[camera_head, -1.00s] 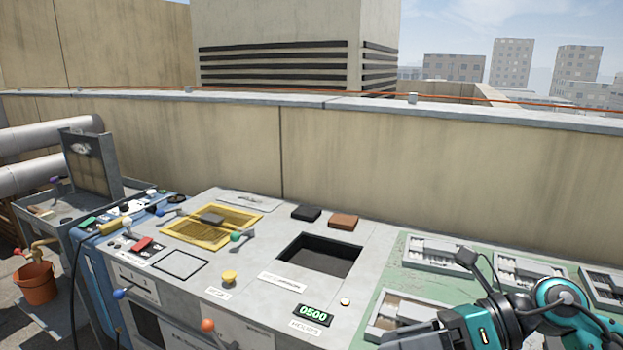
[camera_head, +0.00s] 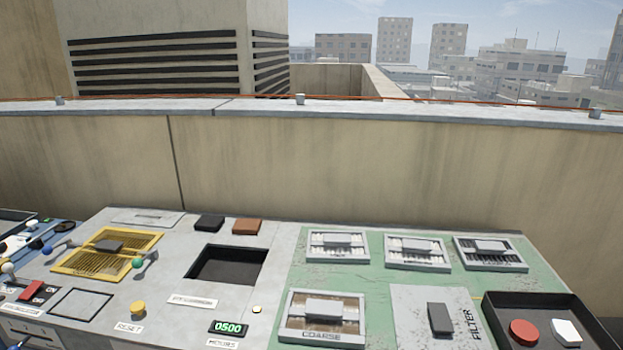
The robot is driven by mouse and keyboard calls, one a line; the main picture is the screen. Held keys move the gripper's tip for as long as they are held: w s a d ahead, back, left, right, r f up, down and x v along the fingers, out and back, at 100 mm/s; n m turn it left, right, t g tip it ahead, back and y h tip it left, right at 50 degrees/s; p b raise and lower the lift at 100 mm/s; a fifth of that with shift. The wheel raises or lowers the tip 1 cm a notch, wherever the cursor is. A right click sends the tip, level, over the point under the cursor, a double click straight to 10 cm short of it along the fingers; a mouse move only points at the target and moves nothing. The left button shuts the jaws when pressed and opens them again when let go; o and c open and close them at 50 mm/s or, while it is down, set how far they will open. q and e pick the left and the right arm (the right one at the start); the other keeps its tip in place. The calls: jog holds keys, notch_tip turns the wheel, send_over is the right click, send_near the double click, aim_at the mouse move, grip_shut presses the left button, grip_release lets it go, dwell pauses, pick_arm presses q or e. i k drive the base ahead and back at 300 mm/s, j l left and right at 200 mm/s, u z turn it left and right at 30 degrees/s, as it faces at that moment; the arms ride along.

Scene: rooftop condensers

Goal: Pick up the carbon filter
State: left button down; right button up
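Several framed filters lie flat on the green panel. The back-row right one (camera_head: 490,252) has a dark slatted core and a grey grip block; it looks most like the carbon filter, but its label is too small to read. Two filters with pale cores, a left one (camera_head: 338,245) and a middle one (camera_head: 416,251), lie beside it. A larger filter marked COARSE (camera_head: 297,327) lies in front. Neither of my grippers is in view.
A grey plate marked FILTER (camera_head: 407,312) with a dark block lies front right. A black tray (camera_head: 508,298) holds a red round piece and a white piece. A dark rectangular opening (camera_head: 226,265) and a yellow-framed grille (camera_head: 85,263) are on the grey panel. A wall stands behind.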

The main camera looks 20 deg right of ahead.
aim_at(489, 251)
jog(key=z, duration=1.7)
jog(key=l+z, duration=0.25)
jog(key=i+l+z, duration=0.45)
jog(key=l, duration=0.15)
jog(key=i+l+z, duration=0.85)
jog(key=i+l+u, duration=0.1)
jog(key=i+u, duration=0.35)
jog(key=i+l+u, duration=0.25)
jog(key=i+u, duration=0.35)
jog(key=u, duration=0.3)
jog(key=i+u, duration=0.15)
jog(key=u, duration=0.35)
jog(key=i+l+u, duration=0.1)
jog(key=u, duration=0.35)
